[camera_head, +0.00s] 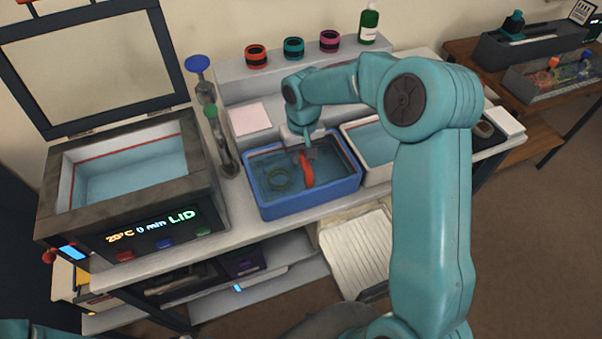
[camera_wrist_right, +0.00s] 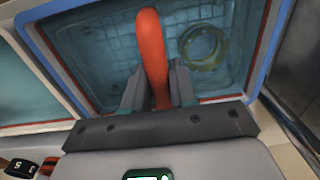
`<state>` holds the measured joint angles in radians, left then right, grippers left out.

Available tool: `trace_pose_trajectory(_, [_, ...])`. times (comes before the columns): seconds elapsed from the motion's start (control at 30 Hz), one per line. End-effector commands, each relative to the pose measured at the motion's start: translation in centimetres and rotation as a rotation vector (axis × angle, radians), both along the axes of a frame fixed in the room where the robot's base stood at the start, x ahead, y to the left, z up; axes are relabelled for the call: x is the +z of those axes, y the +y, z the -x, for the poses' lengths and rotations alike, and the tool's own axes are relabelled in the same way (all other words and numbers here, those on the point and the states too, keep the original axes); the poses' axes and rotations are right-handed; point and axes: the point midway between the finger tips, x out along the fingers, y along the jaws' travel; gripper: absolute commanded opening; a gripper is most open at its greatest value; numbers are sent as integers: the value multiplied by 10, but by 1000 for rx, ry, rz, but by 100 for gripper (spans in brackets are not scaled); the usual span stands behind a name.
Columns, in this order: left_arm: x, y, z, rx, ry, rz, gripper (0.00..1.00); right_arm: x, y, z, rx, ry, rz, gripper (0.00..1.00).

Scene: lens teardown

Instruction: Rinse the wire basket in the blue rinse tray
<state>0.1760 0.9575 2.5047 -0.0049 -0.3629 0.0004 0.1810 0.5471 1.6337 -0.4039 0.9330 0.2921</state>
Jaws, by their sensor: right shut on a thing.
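The blue rinse tray (camera_head: 312,206) stands on the bench and holds clear bluish water. The wire basket (camera_wrist_right: 108,45) is down in the tray, its mesh seen faintly through the water in the right wrist view. Its orange handle (camera_head: 307,172) rises from the tray. A yellow-green ring (camera_head: 278,179) lies beside the handle, and it also shows in the right wrist view (camera_wrist_right: 204,46). My right gripper (camera_head: 306,154) is over the tray, shut on the orange handle (camera_wrist_right: 152,50). My left gripper is out of view; only a bit of teal arm shows at the bottom left.
A second, pale tray (camera_head: 372,178) with water stands right of the blue one. A cleaner tank (camera_head: 130,215) with its lid up is at left. Tools with blue and green tops (camera_head: 198,64) stand between tank and tray.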

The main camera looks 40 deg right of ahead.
Motion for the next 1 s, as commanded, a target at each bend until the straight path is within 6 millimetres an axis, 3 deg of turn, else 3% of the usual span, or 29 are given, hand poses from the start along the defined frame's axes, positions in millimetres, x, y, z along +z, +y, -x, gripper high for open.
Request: trace_pose_trajectory(1.0, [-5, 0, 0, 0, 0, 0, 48, -4, 0, 0, 0, -1, 0, 0])
